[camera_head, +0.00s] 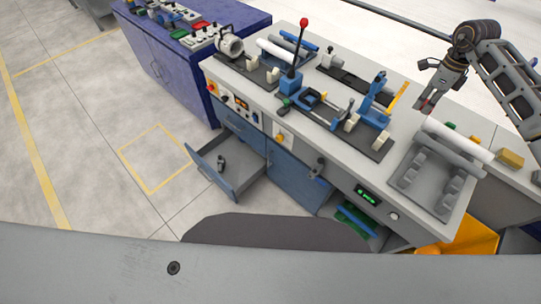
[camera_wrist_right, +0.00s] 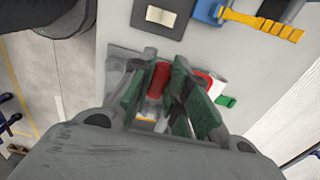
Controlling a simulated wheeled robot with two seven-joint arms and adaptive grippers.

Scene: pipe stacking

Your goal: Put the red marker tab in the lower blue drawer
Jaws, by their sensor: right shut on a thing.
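My right gripper (camera_head: 427,104) is above the right part of the grey bench top. It is shut on a small red piece, which looks like the red marker tab (camera_wrist_right: 158,80), between its green-padded fingers in the right wrist view. In the head view only a bit of red shows at the fingertips. A blue drawer (camera_head: 250,184) stands pulled out of the bench front at the left, far from the gripper, with a small dark object inside. A closed blue drawer front (camera_head: 244,134) is above it. My left gripper is not in view.
A grey rack (camera_head: 412,183) with a white pipe (camera_head: 459,139) is close to the right gripper. Blue clamps, a red-knobbed lever (camera_head: 293,56) and a yellow-handled tool (camera_head: 397,98) stand along the bench. A low compartment holds green items (camera_head: 355,216). Floor left of the drawer is clear.

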